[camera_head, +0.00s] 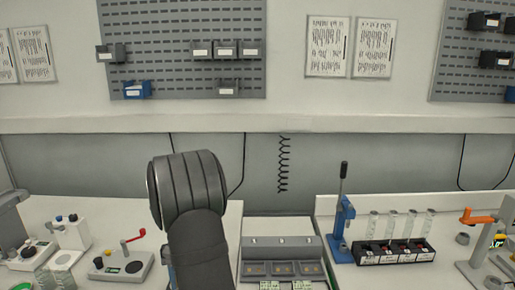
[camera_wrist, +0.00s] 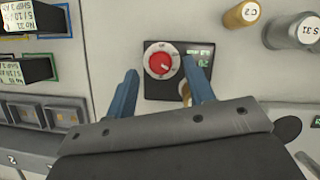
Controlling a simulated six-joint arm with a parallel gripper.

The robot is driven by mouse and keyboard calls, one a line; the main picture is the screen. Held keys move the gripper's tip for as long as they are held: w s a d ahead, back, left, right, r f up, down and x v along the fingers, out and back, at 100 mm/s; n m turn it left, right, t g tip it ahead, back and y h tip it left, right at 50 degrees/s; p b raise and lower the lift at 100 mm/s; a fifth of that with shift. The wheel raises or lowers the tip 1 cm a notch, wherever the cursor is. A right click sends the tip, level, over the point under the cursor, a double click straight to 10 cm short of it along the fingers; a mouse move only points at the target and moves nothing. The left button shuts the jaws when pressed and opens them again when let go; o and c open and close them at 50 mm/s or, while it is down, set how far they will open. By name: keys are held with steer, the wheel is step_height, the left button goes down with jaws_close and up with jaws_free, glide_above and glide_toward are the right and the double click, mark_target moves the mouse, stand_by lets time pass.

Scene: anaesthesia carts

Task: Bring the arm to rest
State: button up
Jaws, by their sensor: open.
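My gripper (camera_wrist: 160,66) shows in the wrist view with its two blue fingers apart and nothing between them that it grips. A red dial (camera_wrist: 159,63) on a dark panel shows beyond the gap between the fingertips; I cannot tell how far off it is. In the head view my dark arm stands raised at the middle, in front of the benches. My gripper is not visible in the head view.
In the head view, a grey drawer unit (camera_head: 283,247) sits right of my arm. A red-levered device (camera_head: 122,263) is at left. In the wrist view, black labelled bins (camera_wrist: 27,72) are at left.

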steer(key=shift+x, duration=1.1)
steer(key=shift+f+m, duration=0.15)
steer(key=shift+m, duration=0.15)
steer(key=m+y, duration=0.2)
steer(key=m, duration=0.3)
steer(key=shift+d, duration=0.2)
steer(key=m+y, duration=0.1)
steer(key=m, duration=0.2)
steer(key=m+y, duration=0.1)
steer(key=m, duration=0.1)
steer(key=shift+s+d+m+t, duration=0.15)
steer(key=shift+m+t, duration=0.25)
steer(key=shift+m, duration=0.3)
steer(key=shift+v, duration=1.15)
